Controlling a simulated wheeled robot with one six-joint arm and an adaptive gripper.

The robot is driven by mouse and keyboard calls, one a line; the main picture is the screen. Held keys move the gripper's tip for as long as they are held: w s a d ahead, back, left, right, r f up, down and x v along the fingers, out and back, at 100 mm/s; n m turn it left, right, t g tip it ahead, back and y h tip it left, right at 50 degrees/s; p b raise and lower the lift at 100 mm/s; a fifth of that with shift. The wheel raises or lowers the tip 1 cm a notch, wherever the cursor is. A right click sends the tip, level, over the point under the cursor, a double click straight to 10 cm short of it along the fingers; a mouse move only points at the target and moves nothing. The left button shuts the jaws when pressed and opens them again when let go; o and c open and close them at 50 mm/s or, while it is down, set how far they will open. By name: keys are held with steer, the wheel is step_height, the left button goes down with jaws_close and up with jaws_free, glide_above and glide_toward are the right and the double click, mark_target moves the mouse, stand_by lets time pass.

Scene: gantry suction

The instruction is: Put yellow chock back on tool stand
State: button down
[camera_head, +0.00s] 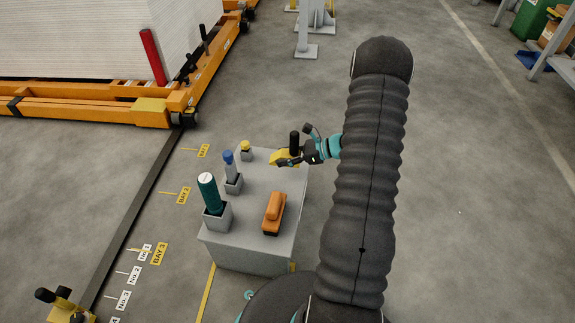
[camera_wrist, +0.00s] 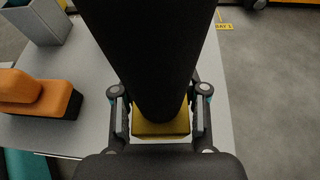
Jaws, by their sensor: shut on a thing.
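The yellow chock (camera_head: 284,157) with an upright black handle is in my gripper (camera_head: 303,155), at the far right part of the grey tool stand (camera_head: 262,251). In the wrist view, the yellow chock (camera_wrist: 161,129) sits between the two fingers of my gripper (camera_wrist: 160,122), and its thick black handle (camera_wrist: 150,55) fills the upper middle. The fingers are shut on it. The stand's grey top (camera_wrist: 70,135) shows below and beside it. I cannot tell whether the chock touches the top. Its underside is hidden.
On the stand are a green cylinder (camera_head: 208,194), a blue-topped tool (camera_head: 229,162) and a small yellow-topped item (camera_head: 245,146) in sockets along the left. An orange block with a dark base (camera_head: 274,212) lies near the front. An orange cart frame (camera_head: 95,110) stands at upper left.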

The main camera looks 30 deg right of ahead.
mark_target(288, 170)
steer(key=shift+w+d+f, duration=0.2)
steer(key=shift+d+f, duration=0.15)
steer(key=shift+d, duration=0.2)
steer(key=shift+f+b, duration=0.35)
steer(key=shift+f, duration=1.6)
steer(key=shift+f, duration=0.1)
steer(key=shift+f, duration=0.1)
steer(key=c, duration=0.6)
jaws_free()
